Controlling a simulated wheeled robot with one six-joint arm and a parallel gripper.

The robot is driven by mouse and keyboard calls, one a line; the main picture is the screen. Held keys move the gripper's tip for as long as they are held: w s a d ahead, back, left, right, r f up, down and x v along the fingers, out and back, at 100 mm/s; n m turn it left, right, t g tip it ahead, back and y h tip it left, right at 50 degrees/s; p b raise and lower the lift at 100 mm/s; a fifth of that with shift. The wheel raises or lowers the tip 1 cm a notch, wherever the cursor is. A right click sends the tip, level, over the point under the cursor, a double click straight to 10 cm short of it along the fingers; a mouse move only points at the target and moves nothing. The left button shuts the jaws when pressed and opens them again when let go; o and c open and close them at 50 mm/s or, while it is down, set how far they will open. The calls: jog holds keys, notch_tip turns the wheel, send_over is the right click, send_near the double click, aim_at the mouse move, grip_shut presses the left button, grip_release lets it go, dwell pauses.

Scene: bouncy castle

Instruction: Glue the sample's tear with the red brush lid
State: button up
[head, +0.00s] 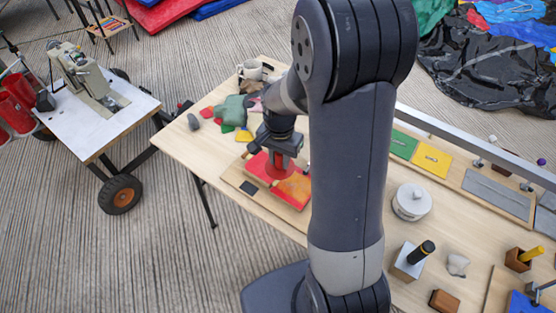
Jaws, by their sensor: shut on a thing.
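My gripper (276,146) is at the far-left part of the table, pointing down over the sample board (235,176). It is shut on a red piece, apparently the red brush lid (283,162), which shows just below the fingers. The brush end is too small to make out. Under it lies the sample, with red (257,166) and orange (294,187) parts, on the pale board. The tear is hidden or too small to see, and I cannot tell whether the brush touches the sample.
A round white pot (411,202) and a block with a black-handled tool (411,260) stand right of my arm. Green (403,144) and yellow (432,159) swatches lie farther back. A sewing-machine cart (103,117) is at left.

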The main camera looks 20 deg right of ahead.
jog(key=shift+r+p, duration=1.4)
jog(key=shift+r, duration=0.8)
